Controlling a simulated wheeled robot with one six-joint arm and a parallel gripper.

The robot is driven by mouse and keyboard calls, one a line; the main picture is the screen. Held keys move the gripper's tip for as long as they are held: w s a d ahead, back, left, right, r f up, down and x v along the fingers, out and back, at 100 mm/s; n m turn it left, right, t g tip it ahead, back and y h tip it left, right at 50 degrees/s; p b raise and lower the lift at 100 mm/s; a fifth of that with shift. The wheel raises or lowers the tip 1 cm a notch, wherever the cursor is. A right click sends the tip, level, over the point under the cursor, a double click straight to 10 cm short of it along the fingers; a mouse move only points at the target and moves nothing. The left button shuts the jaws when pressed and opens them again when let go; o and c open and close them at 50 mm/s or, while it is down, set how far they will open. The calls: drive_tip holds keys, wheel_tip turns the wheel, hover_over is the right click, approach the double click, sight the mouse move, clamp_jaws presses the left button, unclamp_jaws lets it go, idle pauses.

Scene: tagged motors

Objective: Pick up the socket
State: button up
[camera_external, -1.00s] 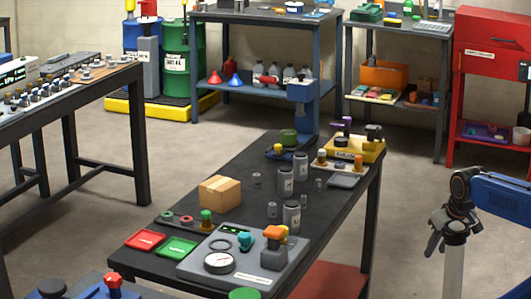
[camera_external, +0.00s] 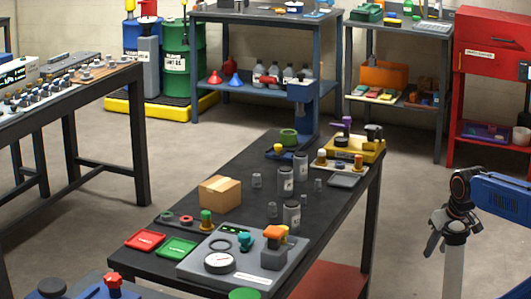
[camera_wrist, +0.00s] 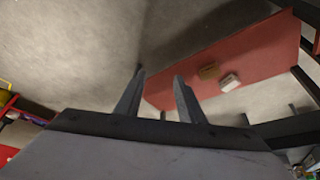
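Several small grey cylinders stand on the dark workbench (camera_external: 252,220) in the external view: one left of the tagged motors (camera_external: 285,181), one by the front motor (camera_external: 272,210), and a smaller one on the right (camera_external: 318,185). They are too small to tell which is the socket. My gripper (camera_wrist: 159,75) shows in the wrist view with its two dark fingers apart and nothing between them. It faces the floor and a red lower shelf (camera_wrist: 230,62); no socket shows there. In the external view my arm is at the right edge, clear of the bench top.
A cardboard box (camera_external: 220,194), red tray (camera_external: 145,240), green tray (camera_external: 178,247) and grey gauge panel (camera_external: 245,268) crowd the bench's near left. A yellow fixture (camera_external: 355,150) stands at its far right. Open floor lies right of the bench.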

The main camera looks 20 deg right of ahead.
wheel_tip(320, 180, up, 24)
drive_tip(key=m+g, duration=0.1)
drive_tip(key=g, duration=0.4)
hover_over(304, 196)
wheel_tip(304, 196, down, 17)
drive_tip(key=shift+w+r, duration=0.1)
drive_tip(key=shift+r, duration=0.1)
drive_tip(key=shift+c, duration=0.3)
clamp_jaws()
